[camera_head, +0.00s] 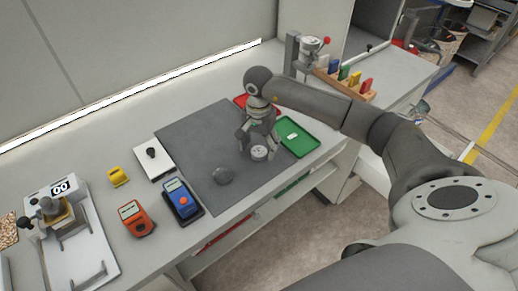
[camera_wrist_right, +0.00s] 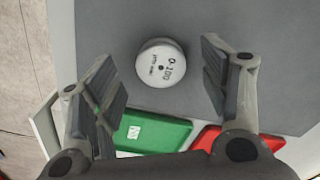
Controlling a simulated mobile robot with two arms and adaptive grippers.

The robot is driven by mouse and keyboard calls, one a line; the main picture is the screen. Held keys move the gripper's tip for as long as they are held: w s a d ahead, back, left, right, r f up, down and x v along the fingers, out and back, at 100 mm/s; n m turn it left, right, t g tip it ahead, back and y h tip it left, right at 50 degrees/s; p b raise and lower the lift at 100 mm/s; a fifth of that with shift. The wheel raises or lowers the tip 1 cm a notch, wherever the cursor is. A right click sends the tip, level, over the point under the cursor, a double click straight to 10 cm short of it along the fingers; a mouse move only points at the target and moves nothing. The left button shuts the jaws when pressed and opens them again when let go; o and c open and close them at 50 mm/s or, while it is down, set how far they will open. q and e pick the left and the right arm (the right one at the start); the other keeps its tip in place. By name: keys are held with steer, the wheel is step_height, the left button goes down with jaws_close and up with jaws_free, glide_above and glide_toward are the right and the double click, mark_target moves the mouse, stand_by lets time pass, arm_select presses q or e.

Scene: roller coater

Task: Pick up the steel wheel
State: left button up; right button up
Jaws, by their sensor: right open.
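A round, pale metal wheel (camera_head: 259,153) with dark printed markings lies flat on the dark grey mat (camera_head: 190,143). It also shows in the right wrist view (camera_wrist_right: 161,64), between the two fingers with space on both sides. My right gripper (camera_head: 258,141) is open above the wheel and holds nothing. My left gripper is not in view.
A green tray (camera_head: 299,138) and a red tray (camera_head: 241,101) lie near the gripper. Blue (camera_head: 181,200) and orange (camera_head: 136,218) handheld meters stand left of the mat. A rack of coloured blocks (camera_head: 341,82) is at the back right. The mat's left part is clear.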

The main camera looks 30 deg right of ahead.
steer(key=shift+f, duration=0.9)
steer(key=shift+c, duration=0.2)
steer(key=c, duration=1.1)
steer(key=shift+r, duration=0.1)
